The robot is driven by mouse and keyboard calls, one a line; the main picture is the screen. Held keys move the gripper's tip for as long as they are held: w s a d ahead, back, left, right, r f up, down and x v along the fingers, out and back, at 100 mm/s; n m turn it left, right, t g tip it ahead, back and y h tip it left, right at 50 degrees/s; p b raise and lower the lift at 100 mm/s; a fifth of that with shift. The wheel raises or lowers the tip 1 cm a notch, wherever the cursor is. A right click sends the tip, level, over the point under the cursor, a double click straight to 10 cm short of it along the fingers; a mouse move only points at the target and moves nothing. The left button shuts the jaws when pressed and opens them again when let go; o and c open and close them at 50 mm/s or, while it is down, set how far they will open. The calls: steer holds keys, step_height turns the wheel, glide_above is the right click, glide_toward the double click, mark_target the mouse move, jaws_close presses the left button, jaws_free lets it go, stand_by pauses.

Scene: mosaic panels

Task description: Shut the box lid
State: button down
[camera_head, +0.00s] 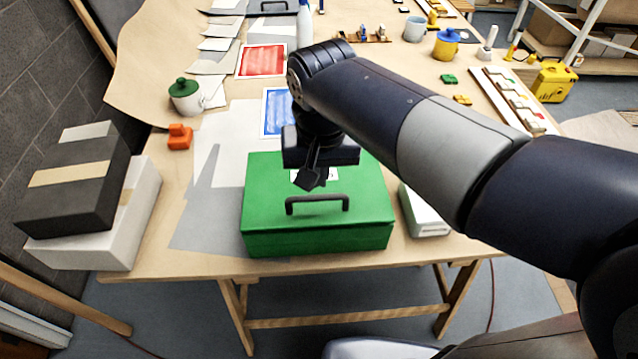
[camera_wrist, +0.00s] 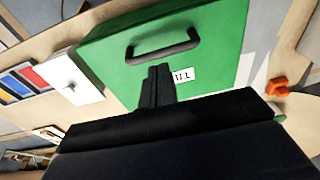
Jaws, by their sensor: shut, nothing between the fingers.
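The green box (camera_head: 318,240) stands on the wooden table near its front edge. Its lid (camera_head: 270,190) lies flat on top and looks shut, with a dark handle (camera_head: 317,200) and a white label. My gripper (camera_head: 309,180) is above the lid, behind the handle, with its fingers together and pointing down. In the wrist view the lid (camera_wrist: 210,50) fills the top middle, with the handle (camera_wrist: 163,50) beyond my shut, empty fingertips (camera_wrist: 158,72). I cannot tell whether the fingertips touch the lid.
A white box (camera_head: 424,212) stands close to the right of the green box. An orange block (camera_head: 180,138) and a green-lidded jar (camera_head: 186,97) are at the left. Stacked boxes (camera_head: 80,185) stand at far left. Paper lies bare left of the green box.

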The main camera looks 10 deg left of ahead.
mark_target(318, 196)
steer(key=shift+w+a+f, duration=0.1)
steer(key=shift+w+f, duration=0.05)
steer(key=shift+f, duration=0.9)
steer(key=shift+w+f, duration=0.15)
steer(key=shift+f, duration=0.9)
